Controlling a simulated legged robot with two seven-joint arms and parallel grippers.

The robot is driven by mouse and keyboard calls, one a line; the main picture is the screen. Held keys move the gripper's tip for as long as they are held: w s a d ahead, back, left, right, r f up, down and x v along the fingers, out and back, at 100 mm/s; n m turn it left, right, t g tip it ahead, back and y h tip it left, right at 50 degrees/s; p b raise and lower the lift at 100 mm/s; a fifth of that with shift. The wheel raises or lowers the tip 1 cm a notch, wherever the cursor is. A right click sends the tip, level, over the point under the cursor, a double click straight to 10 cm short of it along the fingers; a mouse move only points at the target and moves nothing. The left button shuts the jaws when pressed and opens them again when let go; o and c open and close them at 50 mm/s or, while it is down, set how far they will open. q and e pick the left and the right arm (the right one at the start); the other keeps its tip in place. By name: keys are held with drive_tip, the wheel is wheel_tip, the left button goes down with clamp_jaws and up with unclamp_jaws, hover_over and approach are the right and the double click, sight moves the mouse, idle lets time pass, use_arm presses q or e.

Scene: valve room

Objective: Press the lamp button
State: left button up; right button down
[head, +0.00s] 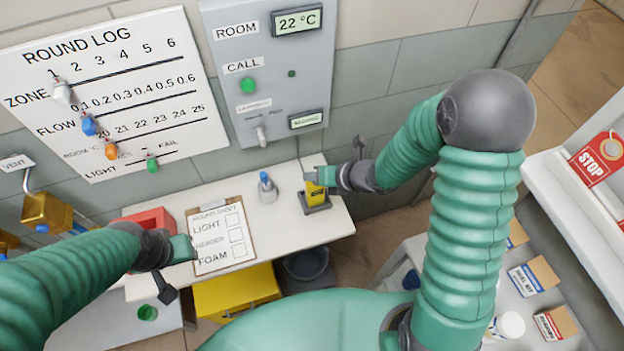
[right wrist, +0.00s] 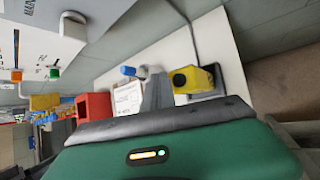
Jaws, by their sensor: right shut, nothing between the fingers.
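A small yellow box with a dark base (head: 316,198), probably the lamp, stands near the back right of the white table. In the right wrist view the yellow box (right wrist: 188,82) shows a round black spot on its face, which may be its button. My right gripper (head: 314,178) is shut and empty at the yellow box and partly covers its top in the head view. In the wrist view its grey fingers (right wrist: 157,94) appear just left of the box; I cannot tell if they touch. My left gripper (head: 184,248) is beside the clipboard; its jaw state is unclear.
A clipboard (head: 220,238), a small blue-capped bottle (head: 267,188) and a red box (head: 150,220) are on the white table (head: 285,228). A grey wall panel (head: 268,70) has a green CALL button (head: 249,86). A yellow bin (head: 238,293) is below.

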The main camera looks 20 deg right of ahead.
drive_tip(key=shift+d+f, duration=0.1)
drive_tip(key=shift+d, duration=0.45)
drive_tip(key=shift+d+f, duration=0.1)
drive_tip(key=shift+d, duration=0.05)
use_arm(q)
drive_tip(key=shift+d, duration=0.65)
use_arm(e)
drive_tip(key=shift+a, duration=0.45)
drive_tip(key=shift+d, duration=0.1)
drive_tip(key=shift+d+r+p, duration=0.35)
drive_tip(key=shift+d+r, duration=0.15)
drive_tip(key=shift+r, duration=0.05)
use_arm(q)
drive_tip(key=shift+a+r, duration=0.1)
drive_tip(key=shift+r, duration=0.35)
use_arm(e)
drive_tip(key=shift+d, duration=0.25)
use_arm(q)
drive_tip(key=shift+r, duration=0.1)
